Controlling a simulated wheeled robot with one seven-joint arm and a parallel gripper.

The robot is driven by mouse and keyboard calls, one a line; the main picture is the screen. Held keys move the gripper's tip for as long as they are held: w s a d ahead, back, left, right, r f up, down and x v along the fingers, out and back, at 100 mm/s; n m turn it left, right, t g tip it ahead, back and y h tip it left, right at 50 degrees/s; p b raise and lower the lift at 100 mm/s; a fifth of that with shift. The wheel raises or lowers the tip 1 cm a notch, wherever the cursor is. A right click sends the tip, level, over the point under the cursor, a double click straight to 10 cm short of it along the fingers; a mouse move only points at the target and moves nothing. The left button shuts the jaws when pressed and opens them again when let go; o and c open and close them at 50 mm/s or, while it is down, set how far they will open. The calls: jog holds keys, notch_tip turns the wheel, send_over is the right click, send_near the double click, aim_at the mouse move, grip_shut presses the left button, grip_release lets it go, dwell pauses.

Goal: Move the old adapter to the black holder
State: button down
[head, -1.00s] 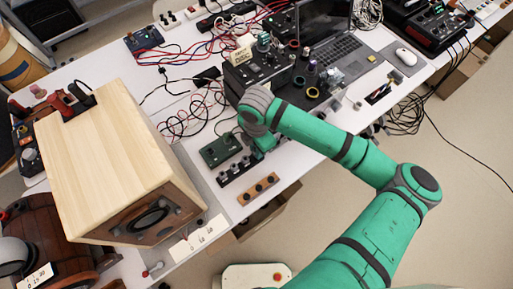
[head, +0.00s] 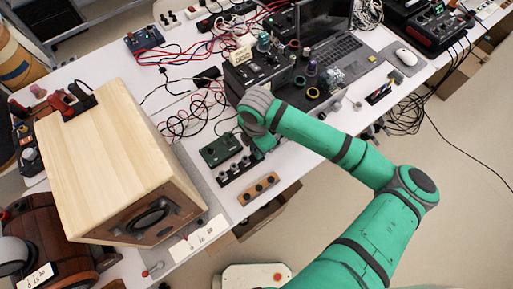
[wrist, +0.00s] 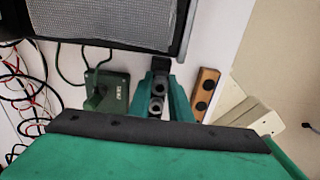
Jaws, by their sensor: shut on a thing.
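The black holder (head: 228,176) is a dark strip on the near edge of the table with several small metal adapters standing in it. My gripper (head: 262,146) is low at its far right end, mostly hidden behind my wrist in the head view. In the wrist view my gripper (wrist: 162,92) has its teal fingers closed in on a small thing, seemingly an adapter. Small grey metal cylinders (wrist: 157,97) show between the fingers. I cannot tell which are held and which stand in the holder, nor which is the old adapter.
A wooden block with dark holes (head: 259,188) lies beside the holder, towards the table edge. A green box (head: 220,149) with a cable sits on the other side. A large wooden speaker (head: 115,160) stands to the left. A black instrument (head: 258,72) stands behind my gripper.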

jog(key=shift+f, duration=0.65)
jog(key=c, duration=1.5)
grip_release()
jog(key=shift+c, duration=0.2)
jog(key=shift+r, duration=0.1)
jog(key=shift+r, duration=3.65)
